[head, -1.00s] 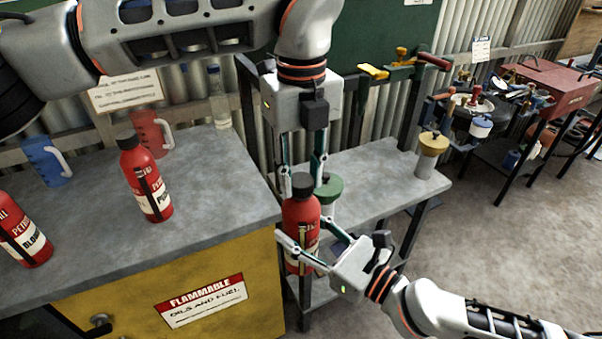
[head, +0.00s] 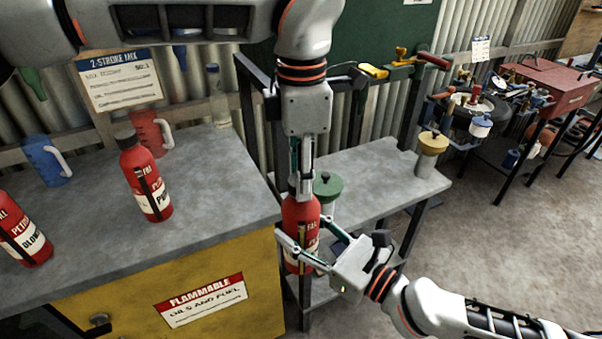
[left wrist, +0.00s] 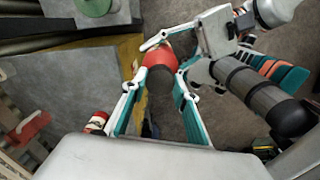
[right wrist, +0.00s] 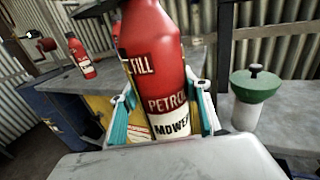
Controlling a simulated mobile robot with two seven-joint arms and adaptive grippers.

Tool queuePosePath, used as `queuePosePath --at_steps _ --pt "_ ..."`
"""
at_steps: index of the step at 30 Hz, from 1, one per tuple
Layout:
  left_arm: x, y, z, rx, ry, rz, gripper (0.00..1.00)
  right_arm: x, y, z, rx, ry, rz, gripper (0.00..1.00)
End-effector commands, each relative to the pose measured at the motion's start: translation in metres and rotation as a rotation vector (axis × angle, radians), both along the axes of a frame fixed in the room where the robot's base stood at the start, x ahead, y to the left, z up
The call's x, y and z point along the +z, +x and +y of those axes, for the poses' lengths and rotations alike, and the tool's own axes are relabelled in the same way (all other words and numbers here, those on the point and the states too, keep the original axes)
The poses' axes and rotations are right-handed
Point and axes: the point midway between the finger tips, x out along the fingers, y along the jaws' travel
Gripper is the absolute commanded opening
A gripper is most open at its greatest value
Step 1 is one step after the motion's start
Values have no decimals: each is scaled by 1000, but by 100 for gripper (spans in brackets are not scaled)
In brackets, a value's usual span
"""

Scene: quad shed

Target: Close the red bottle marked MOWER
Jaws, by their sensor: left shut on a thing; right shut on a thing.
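The red MOWER bottle (head: 296,217) is upright, held in the air beside the bench front; its PETROL and MOWER label shows in the right wrist view (right wrist: 160,62). My right gripper (head: 306,238) is shut around the bottle's body from the right. My left gripper (head: 302,186) points straight down over the bottle's top, its fingers shut on the dark cap. The cap (left wrist: 160,80) sits at the bottle's neck, between the fingers in the left wrist view; in the head view a finger mostly hides it. How tightly the cap is seated cannot be told.
Two other red bottles, one marked PU… (head: 146,182) and one marked BLOW… (head: 22,232), stand on the grey bench (head: 90,232). A blue jug (head: 45,160) and a red jug (head: 148,130) stand behind. A green-lidded container (head: 327,188) is close behind the bottle.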

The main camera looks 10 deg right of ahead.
Motion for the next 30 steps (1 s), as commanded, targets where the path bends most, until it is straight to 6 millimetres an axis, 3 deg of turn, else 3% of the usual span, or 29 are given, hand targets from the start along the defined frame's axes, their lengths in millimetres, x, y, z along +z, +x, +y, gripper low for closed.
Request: queuePosePath --at_steps 4,8,9,11,23,30 --pt "0 1 0 -205 0 -5 3 2 -1 1 3 2 -5 0" --pt "0 1 0 -192 -1 -4 3 2 -1 1 3 1 -6 0" --pt "0 2 0 -192 -1 -4 34 2 -1 1 3 1 -6 0" --pt "0 1 0 -191 -1 -4 48 2 -1 1 3 2 -5 0" --pt "3 1 0 -189 0 -3 48 2 0 0 1 1 -4 0" --pt "38 1 0 -188 0 -7 48 2 0 0 1 1 -4 0"
